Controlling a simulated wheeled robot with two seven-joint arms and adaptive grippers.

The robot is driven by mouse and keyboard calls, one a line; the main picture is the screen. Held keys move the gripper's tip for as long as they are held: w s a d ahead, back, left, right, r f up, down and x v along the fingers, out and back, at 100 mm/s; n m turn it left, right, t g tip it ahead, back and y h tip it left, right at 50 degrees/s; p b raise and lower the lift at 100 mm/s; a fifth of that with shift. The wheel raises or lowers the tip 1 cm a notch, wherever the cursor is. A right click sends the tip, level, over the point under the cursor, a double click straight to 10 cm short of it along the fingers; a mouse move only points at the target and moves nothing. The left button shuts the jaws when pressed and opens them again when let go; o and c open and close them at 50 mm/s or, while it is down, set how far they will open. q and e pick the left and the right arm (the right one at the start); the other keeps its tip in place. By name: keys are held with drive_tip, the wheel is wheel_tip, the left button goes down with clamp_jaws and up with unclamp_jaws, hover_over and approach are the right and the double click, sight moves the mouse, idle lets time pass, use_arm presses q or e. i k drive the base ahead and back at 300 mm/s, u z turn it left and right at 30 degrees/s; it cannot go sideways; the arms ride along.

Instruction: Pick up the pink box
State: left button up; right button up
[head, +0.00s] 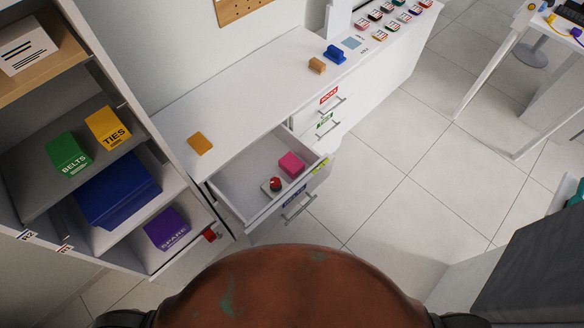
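The pink box (292,164) is a small block lying inside the open white drawer (236,192), toward the drawer's right side. A small grey piece with a red knob (275,184) is in the same drawer, to the left of and nearer than the pink box. Neither of my grippers shows in the head view.
The white counter (235,105) above the drawer carries an orange block (200,144), a tan block (317,65) and a blue block (335,54). Shelves with labelled boxes, such as the green BELTS box (68,155), stand at left. The tiled floor (400,180) at right is clear.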

sight(290, 163)
drive_tip(key=z, duration=0.05)
drive_tip(key=k, duration=1.1)
drive_tip(key=u, duration=0.75)
drive_tip(key=i, duration=0.5)
drive_tip(key=u, duration=0.05)
